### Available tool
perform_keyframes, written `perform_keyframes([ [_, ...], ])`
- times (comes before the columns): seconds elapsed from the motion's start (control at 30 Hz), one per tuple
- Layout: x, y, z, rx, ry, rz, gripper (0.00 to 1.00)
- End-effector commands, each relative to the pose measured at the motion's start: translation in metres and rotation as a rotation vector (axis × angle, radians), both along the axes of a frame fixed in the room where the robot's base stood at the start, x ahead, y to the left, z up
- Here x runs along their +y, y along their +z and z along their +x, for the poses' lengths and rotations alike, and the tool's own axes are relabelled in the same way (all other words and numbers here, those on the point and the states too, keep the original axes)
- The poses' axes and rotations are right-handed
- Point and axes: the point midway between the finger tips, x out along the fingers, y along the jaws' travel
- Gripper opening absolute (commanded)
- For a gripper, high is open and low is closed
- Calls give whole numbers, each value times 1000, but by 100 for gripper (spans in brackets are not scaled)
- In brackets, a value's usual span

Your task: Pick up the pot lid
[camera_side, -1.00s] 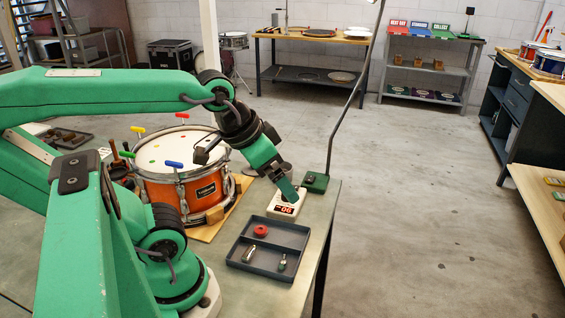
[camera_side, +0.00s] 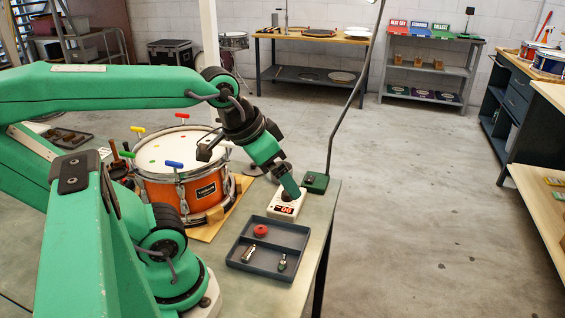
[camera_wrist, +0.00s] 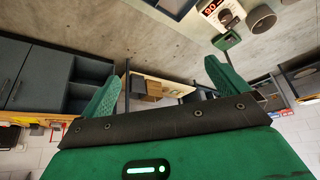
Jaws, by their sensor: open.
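I cannot make out a pot lid in either view. In the side view my gripper (camera_side: 291,190) hangs above and close to a white meter (camera_side: 286,205) with a red number display, at the bench's right end. I cannot tell from there whether it touches the meter. In the wrist view the two green fingers of my gripper (camera_wrist: 160,84) are wide apart with nothing between them. The meter also shows at the top right of the wrist view (camera_wrist: 212,8), away from the fingers.
An orange drum (camera_side: 200,188) with coloured keys stands on a wooden board behind the arm. A grey tray (camera_side: 268,247) in front of the meter holds a red ring and small metal parts. A green lamp base (camera_side: 316,183) stands beside the meter. The bench edge is close on the right.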

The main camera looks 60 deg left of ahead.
Motion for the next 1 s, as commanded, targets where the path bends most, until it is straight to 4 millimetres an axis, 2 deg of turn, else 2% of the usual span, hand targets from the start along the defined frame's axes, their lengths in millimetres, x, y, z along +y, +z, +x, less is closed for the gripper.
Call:
perform_keyframes([
  [0.27,25,7,30,55,123,-17,99],
  [0.47,56,10,60,106,245,-38,99],
  [0.73,108,3,96,170,411,-72,99],
  [1.0,169,-17,124,232,576,-111,99],
])
